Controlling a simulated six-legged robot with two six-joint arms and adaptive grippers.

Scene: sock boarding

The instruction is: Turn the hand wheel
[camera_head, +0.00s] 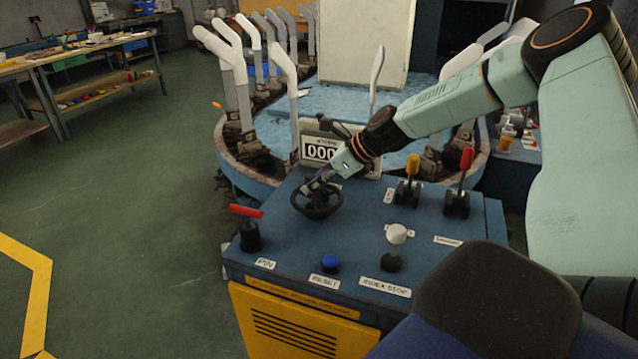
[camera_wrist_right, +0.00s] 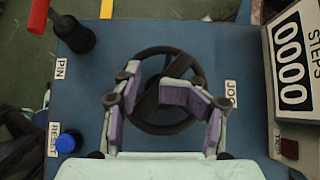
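The black hand wheel (camera_head: 322,214) lies on the sloping top of the blue console. It also shows in the right wrist view (camera_wrist_right: 165,129), partly covered by my fingers. My right gripper (camera_head: 318,184) reaches down to the wheel from behind and the right. In the right wrist view my right gripper (camera_wrist_right: 148,80) has its purple-padded fingers over the wheel, with a gap between the tips. One finger is bent inward more than the other. Dark wheel parts show in the gap; I cannot tell whether the pads touch them. My left gripper is not in view.
The console (camera_head: 290,250) carries a red-handled pin lever (camera_head: 246,212), a blue button (camera_head: 330,262), a white knob (camera_head: 396,234), yellow (camera_head: 413,166) and red (camera_head: 466,160) levers, and a counter (camera_head: 320,151) reading zeros. Behind stands a round table with white upright sock forms (camera_head: 240,92).

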